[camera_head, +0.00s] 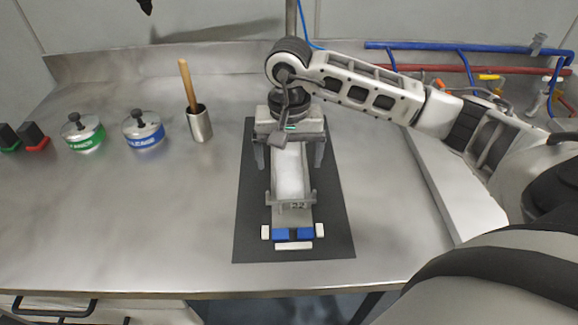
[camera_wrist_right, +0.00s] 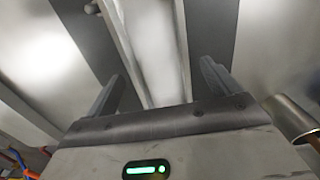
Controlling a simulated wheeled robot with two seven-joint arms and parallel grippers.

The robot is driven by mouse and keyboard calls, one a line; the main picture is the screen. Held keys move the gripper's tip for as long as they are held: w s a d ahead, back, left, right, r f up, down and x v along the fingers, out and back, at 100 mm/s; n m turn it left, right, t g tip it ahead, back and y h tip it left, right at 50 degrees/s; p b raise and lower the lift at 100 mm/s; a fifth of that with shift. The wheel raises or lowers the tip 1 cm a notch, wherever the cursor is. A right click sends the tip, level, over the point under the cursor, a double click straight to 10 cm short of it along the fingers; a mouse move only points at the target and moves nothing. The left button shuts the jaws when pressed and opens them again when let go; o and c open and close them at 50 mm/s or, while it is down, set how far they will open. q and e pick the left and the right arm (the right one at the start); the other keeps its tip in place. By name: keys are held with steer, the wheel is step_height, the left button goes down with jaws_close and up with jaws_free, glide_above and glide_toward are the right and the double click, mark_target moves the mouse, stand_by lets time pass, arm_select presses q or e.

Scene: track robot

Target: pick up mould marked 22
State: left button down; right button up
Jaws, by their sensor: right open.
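The mould marked 22 (camera_head: 291,182) is a long, narrow metal mould with a pale inside, lying on a dark mat (camera_head: 335,228). Its number plate faces the front. My right gripper (camera_head: 289,162) is above its far part, with one finger on each side. The gripper is open, and a gap shows between mould and fingers. In the right wrist view the mould (camera_wrist_right: 150,45) runs between the two spread fingers (camera_wrist_right: 160,85). The gripper body hides the mould's far end. My left gripper is not in view.
Blue and white blocks (camera_head: 294,234) are at the mould's front end. A metal cup (camera_head: 199,125) with a wooden handle and lidded green (camera_head: 84,137) and blue (camera_head: 145,135) containers stand left. Blue and red pipes (camera_head: 465,67) run at back right. The left counter is mostly clear.

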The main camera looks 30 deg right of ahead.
steer(key=c, duration=1.5)
steer(key=shift+w+r, duration=0.1)
steer(key=shift+c, duration=0.5)
